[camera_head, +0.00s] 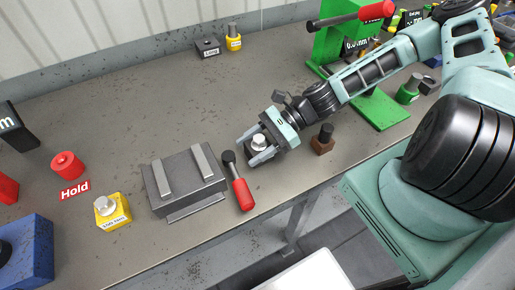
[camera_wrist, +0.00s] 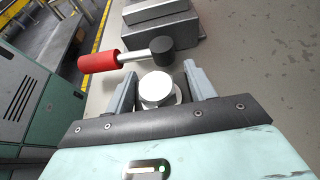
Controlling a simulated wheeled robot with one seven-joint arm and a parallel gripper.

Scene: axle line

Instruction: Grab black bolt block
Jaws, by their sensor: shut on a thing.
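My gripper (camera_head: 250,150) is low over the bench, its two fingers closed around a block with a silver bolt head (camera_head: 260,142). The block's body is mostly hidden by the fingers and looks dark. In the wrist view the round bolt head (camera_wrist: 156,88) sits between the two fingers (camera_wrist: 160,72). Another black bolt block (camera_head: 207,47), with a pale label and a silver bolt on top, stands at the back of the bench, well away from my gripper.
A red-handled mallet (camera_head: 240,187) lies just left of my gripper, beside a grey metal block (camera_head: 185,183). A brown block (camera_head: 323,140) with a black top stands to the right. Yellow bolt blocks (camera_head: 112,212) (camera_head: 234,38) stand front left and back.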

